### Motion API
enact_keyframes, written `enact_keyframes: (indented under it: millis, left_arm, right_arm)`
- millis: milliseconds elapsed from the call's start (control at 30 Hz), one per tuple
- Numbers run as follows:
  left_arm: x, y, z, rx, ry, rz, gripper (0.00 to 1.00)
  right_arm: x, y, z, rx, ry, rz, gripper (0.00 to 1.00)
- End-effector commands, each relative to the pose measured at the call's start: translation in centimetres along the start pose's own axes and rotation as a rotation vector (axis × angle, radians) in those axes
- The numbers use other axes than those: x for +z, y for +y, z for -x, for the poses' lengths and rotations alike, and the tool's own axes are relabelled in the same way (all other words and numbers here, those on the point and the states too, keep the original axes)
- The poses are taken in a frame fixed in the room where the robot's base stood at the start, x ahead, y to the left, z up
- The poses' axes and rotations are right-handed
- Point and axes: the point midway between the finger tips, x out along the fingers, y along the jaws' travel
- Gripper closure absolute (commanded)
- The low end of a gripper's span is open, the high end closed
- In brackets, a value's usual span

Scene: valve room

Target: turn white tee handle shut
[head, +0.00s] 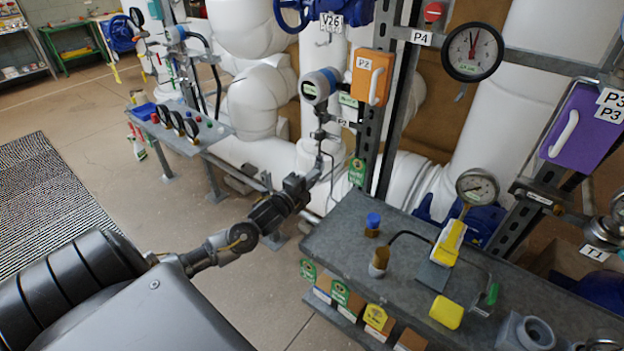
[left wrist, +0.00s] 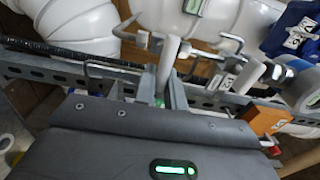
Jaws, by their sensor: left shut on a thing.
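The white tee handle (left wrist: 168,62) shows in the left wrist view as a short pale bar standing between the fingers of my left gripper (left wrist: 163,92). The fingers are closed on it. In the head view my left gripper (head: 305,188) reaches in from the left to the thin pipework under a round blue-rimmed gauge. The handle cannot be made out there, as the gripper and its small size hide it. How far the handle is turned I cannot tell. My right gripper is in neither view.
A second pale handle (left wrist: 248,77) is close by on the right in the wrist view. An orange box (head: 371,78) hangs above right of the gripper. A grey bench (head: 345,235) with loose items stands at the front right. A small gauge panel (head: 190,135) is behind left.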

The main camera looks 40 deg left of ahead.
Motion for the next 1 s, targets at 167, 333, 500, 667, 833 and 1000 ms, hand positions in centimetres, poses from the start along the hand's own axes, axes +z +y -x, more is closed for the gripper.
enact_keyframes:
  millis: [167, 333, 500, 667, 833, 1000]
  left_arm:
    - [-0.01, 0.07, 0.0, 0.001, 0.0, -0.019, 1.0]
    - [-0.01, 0.08, 0.0, 0.001, 0.0, -0.022, 1.0]
    - [0.0, 0.09, 0.01, 0.001, 0.0, -0.022, 1.0]
    - [0.0, 0.09, 0.01, 0.001, 0.0, -0.021, 0.72]
    - [0.01, 0.08, 0.01, 0.001, 0.0, -0.021, 0.67]
    - [0.0, 0.11, 0.17, 0.001, 0.0, -0.02, 0.67]
  right_arm:
    - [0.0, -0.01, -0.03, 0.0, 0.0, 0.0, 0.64]
    - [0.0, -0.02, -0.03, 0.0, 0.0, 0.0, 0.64]
    - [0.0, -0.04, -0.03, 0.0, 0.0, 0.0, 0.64]
    - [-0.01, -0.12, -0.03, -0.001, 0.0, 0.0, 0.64]
    - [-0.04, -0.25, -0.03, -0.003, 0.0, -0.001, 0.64]
    - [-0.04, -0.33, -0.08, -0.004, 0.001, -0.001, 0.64]
